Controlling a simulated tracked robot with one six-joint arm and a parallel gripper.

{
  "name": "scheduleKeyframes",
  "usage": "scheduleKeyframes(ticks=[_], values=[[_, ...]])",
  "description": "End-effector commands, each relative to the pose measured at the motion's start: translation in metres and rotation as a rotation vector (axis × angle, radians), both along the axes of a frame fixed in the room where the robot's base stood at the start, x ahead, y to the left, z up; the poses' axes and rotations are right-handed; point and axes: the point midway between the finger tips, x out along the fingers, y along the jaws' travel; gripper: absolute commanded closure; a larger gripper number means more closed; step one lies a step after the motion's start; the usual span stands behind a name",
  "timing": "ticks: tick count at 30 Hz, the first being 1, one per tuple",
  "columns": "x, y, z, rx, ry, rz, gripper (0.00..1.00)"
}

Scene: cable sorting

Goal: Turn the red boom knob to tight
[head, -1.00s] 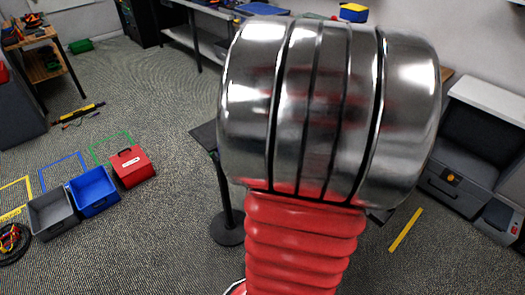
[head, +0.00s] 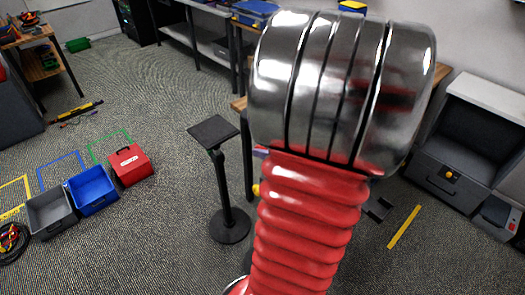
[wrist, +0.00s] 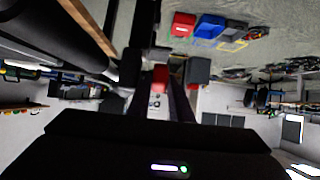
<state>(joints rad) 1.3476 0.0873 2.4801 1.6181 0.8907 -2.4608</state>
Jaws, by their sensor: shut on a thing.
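My gripper (wrist: 164,74) shows in the wrist view as two dark fingers. A small red piece (wrist: 160,78) sits between them and they are shut on it. It may be the red boom knob, but its shape and any tight mark are too small to tell. A second bit of red (wrist: 193,72) shows beside the right-hand dark block. In the head view my red and chrome arm covers the middle, and my gripper and the piece in its grip are hidden behind it.
A black stand (head: 222,178) with a flat top and round base is left of my arm. Grey (head: 50,213), blue (head: 92,192) and red (head: 129,166) bins are on the floor at left. A grey cabinet (head: 462,150) stands at right. Carpet between bins and stand is clear.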

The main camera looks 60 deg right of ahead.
Motion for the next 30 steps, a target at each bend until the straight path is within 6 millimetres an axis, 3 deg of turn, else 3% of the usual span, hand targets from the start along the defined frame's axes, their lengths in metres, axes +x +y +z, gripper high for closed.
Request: scheduleKeyframes(ticks=[16, 17, 20, 30], values=[[-0.0015, 0.0022, -0.0042, 0.0, -0.014, 0.002, 1.0], [-0.0015, 0.0022, -0.0042, 0.0, -0.014, 0.002, 0.81], [-0.0013, 0.0019, -0.0038, 0.0, -0.014, 0.002, 0.74], [-0.0025, 0.0011, -0.0008, -0.004, -0.019, 0.001, 0.73]])
